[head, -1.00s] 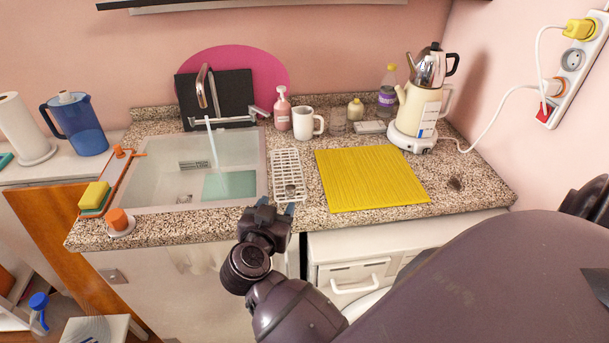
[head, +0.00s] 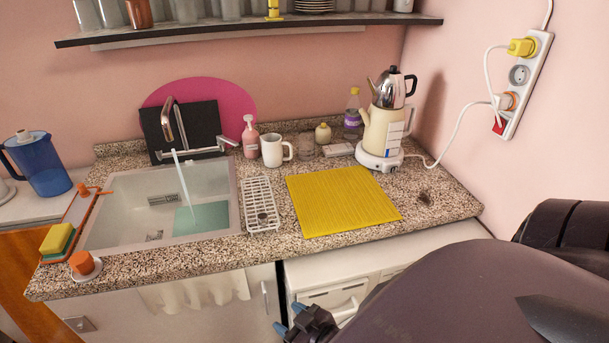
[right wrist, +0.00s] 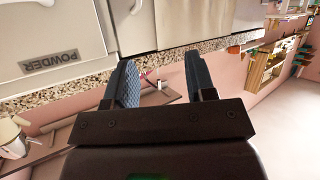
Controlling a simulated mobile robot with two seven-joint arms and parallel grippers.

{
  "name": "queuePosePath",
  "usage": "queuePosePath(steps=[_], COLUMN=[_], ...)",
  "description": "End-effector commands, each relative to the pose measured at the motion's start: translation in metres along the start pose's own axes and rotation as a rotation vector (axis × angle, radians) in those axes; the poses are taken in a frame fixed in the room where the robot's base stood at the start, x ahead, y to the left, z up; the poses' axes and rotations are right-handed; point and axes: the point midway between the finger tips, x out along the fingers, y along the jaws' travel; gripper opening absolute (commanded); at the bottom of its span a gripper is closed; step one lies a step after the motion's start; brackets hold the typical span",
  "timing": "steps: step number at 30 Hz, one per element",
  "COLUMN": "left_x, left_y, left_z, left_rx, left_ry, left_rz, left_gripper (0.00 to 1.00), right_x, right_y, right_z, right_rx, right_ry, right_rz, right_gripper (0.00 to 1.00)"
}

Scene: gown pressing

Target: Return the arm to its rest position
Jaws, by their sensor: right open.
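My right gripper (head: 288,320) is low at the bottom of the head view, in front of the counter's cabinet and below the counter edge. Its two blue fingers stand apart with nothing between them; this also shows in the right wrist view (right wrist: 158,82). A large dark link of my own arm fills the lower right of the head view. My left gripper does not show.
The granite counter (head: 350,246) holds a sink (head: 112,215) with running water, a white rack (head: 259,203), a yellow mat (head: 340,200), a white mug (head: 272,150) and a kettle set (head: 385,125). A shelf (head: 250,28) hangs above. A cabinet (head: 190,310) stands below the counter.

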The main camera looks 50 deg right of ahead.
Motion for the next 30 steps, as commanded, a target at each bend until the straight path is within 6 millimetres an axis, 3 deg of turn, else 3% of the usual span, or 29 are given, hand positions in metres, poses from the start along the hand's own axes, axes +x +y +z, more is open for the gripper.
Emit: queuePosePath(steps=[3,6,30], left_x=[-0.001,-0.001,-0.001], left_y=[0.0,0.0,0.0], left_z=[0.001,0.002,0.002], left_rx=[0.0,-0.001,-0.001], left_ry=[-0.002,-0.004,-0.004], left_rz=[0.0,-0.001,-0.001], left_gripper=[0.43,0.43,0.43], right_x=[-0.01,-0.014,-0.014], right_y=[0.009,0.013,0.013], right_z=[0.025,0.033,0.033], right_rx=[0.004,0.006,0.008], right_ry=[-0.104,-0.139,-0.142], right_rz=[0.027,0.04,0.041], right_gripper=[0.51,0.51,0.51])
